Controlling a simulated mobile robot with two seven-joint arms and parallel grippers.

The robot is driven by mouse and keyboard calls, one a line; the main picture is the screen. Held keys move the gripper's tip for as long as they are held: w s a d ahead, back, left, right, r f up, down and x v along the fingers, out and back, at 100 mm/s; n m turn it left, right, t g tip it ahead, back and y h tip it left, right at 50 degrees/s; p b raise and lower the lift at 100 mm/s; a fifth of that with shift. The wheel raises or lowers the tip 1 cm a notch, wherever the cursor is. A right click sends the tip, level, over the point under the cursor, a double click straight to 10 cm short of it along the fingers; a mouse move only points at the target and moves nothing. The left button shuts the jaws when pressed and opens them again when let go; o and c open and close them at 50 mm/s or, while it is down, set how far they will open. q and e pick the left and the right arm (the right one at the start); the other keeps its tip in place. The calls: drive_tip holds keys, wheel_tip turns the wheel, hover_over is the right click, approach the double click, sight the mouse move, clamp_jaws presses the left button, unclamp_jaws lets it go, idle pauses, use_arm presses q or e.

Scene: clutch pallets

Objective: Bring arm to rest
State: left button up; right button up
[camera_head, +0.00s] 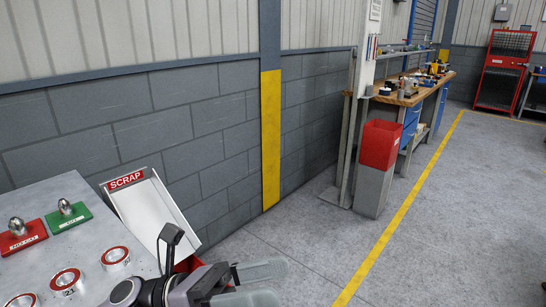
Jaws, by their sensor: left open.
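My left gripper (268,285) is at the bottom centre of the head view, past the right edge of the grey metal table (95,200). Its two grey fingers point right and stand apart, with nothing between them. The arm's dark wrist covers part of the table's near right corner. My right gripper does not show.
The table holds a red block (22,236), a green block (69,217) and several red-ringed discs (115,256). A white SCRAP chute (150,208) stands at its right edge. A red-topped bin (379,146) and workbench (415,92) stand along the wall. The floor at right is clear.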

use_arm(q)
drive_tip(key=w+a+f+n+t+y, duration=0.2)
drive_tip(key=a+f+n+t+y, duration=0.25)
drive_tip(key=n, duration=0.65)
drive_tip(key=w+a+f+n+t+y, duration=0.2)
drive_tip(key=f+n+t+y, duration=0.4)
drive_tip(key=n, duration=0.5)
drive_tip(key=w+a+f+n+t+y, duration=0.2)
drive_tip(key=a+f+n+t, duration=0.2)
drive_tip(key=n+t, duration=0.5)
drive_tip(key=s+a+f+n+g+y, duration=0.3)
drive_tip(key=s+f+n, duration=0.4)
drive_tip(key=f, duration=0.3)
drive_tip(key=s+a+f+n+g+y, duration=0.4)
drive_tip(key=f+n, duration=0.4)
drive_tip(key=f, duration=0.2)
drive_tip(key=s+a+g, duration=0.1)
drive_tip(key=s, duration=0.1)
drive_tip(key=shift+s+a+n+g+p, duration=0.2)
drive_tip(key=shift+s+n+g+p, duration=0.1)
drive_tip(key=shift+s+g+p, duration=0.1)
